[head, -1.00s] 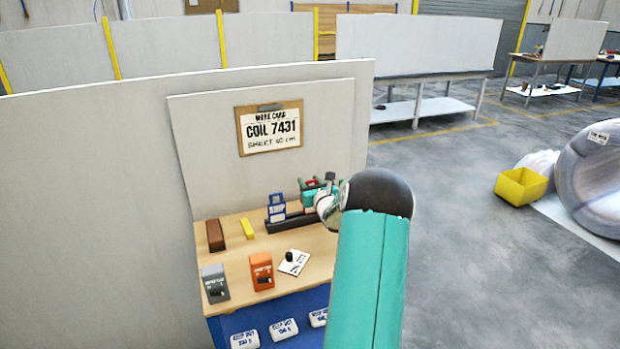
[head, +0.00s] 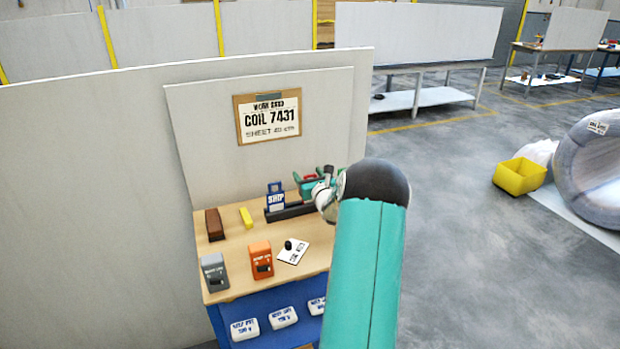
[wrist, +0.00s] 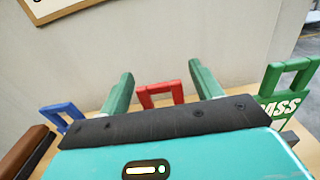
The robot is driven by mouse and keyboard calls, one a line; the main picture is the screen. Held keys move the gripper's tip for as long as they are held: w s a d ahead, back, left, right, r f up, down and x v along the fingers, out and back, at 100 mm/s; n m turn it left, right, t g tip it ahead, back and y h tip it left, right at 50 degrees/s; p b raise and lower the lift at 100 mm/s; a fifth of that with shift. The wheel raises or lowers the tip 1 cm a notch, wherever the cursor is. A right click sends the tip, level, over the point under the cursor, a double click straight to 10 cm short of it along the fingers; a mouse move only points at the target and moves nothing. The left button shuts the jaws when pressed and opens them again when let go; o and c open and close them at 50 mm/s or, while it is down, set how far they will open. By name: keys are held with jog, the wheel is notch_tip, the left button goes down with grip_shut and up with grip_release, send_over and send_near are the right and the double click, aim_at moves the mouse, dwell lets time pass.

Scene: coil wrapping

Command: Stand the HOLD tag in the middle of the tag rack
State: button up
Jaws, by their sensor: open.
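The tag rack (head: 289,212) is a long dark bar at the back of the bench. The blue SHIP tag (head: 276,203) stands at its left end; its blue handle (wrist: 62,108) also shows in the wrist view. A red tag (wrist: 160,89), likely the HOLD tag, shows its handle between my fingers; its lettering is hidden. The green PASS tag (wrist: 281,106) stands to the right. My gripper (wrist: 162,86) is open, one finger on each side of the red handle with gaps visible. My gripper hides the red tag's foot, so I cannot tell how it sits.
A brown block (head: 214,225) and a yellow block (head: 246,217) lie left of the rack. A grey device (head: 214,271), an orange device (head: 261,260) and a white card with a black knob (head: 293,252) are in front. An upright panel (head: 200,125) stands behind the bench.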

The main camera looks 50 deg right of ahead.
jog(key=v, duration=1.3)
jog(key=shift+s+a, duration=0.15)
jog(key=shift+s, duration=0.2)
